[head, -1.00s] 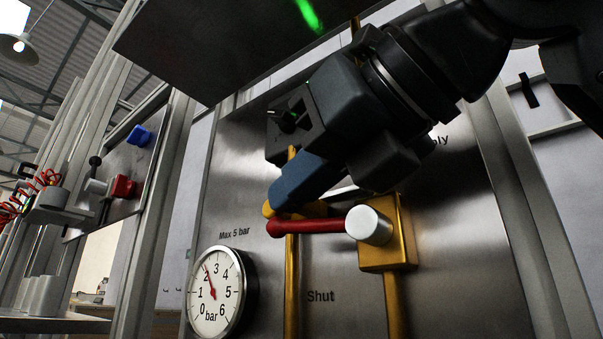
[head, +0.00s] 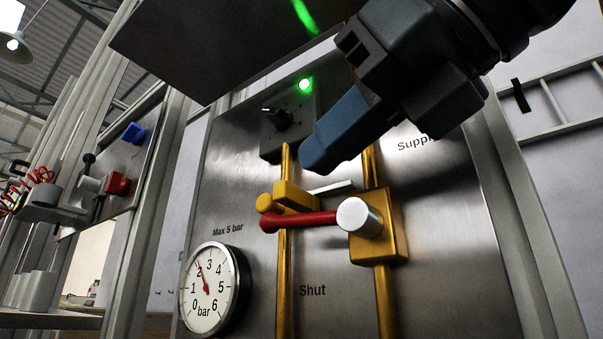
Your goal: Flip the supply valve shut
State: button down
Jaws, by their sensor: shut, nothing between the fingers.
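The supply valve has a red lever (head: 305,221) on a silver hub (head: 361,217), mounted on a yellow valve body (head: 392,236) on the steel panel. The lever lies about level, pointing left across the left yellow pipe, above the "Shut" label (head: 312,291). The "Supply" label (head: 416,143) is partly covered by my gripper. My gripper (head: 315,158) is shut and empty, its blue fingers up and to the right of the lever's end, apart from it.
A black knob (head: 280,118) with a lit green lamp (head: 305,85) sits above the lever. A dark overhanging plate (head: 230,45) is at the top.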

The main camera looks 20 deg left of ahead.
jog(key=shift+v, duration=1.15)
